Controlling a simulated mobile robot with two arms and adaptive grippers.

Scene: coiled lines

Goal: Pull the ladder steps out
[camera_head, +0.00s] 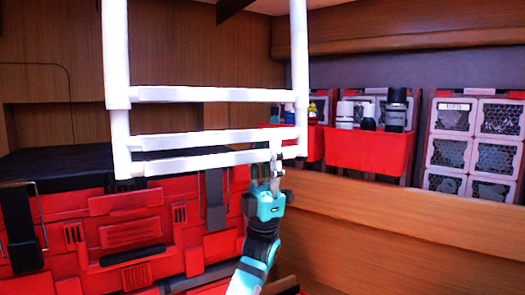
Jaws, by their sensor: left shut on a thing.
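A white ladder (116,55) hangs in the upper part of the head view, with two upright rails and three flat steps between them. The upper step (205,95) stands apart from the two below it. The middle step (200,139) and the bottom step (200,162) lie close together near the lower end. My left gripper (277,170) reaches up from below, shut on the bottom step near its right end. The fingertips are small and partly merge with the white step. The ladder's top is outside the view. My right gripper is not in view.
A large red case (125,225) with a black top stands behind and below the ladder at left. A red bin (368,150) with bottles is on the right, beside mesh-fronted red cabinets (475,145). A wooden ledge (400,225) runs along the lower right.

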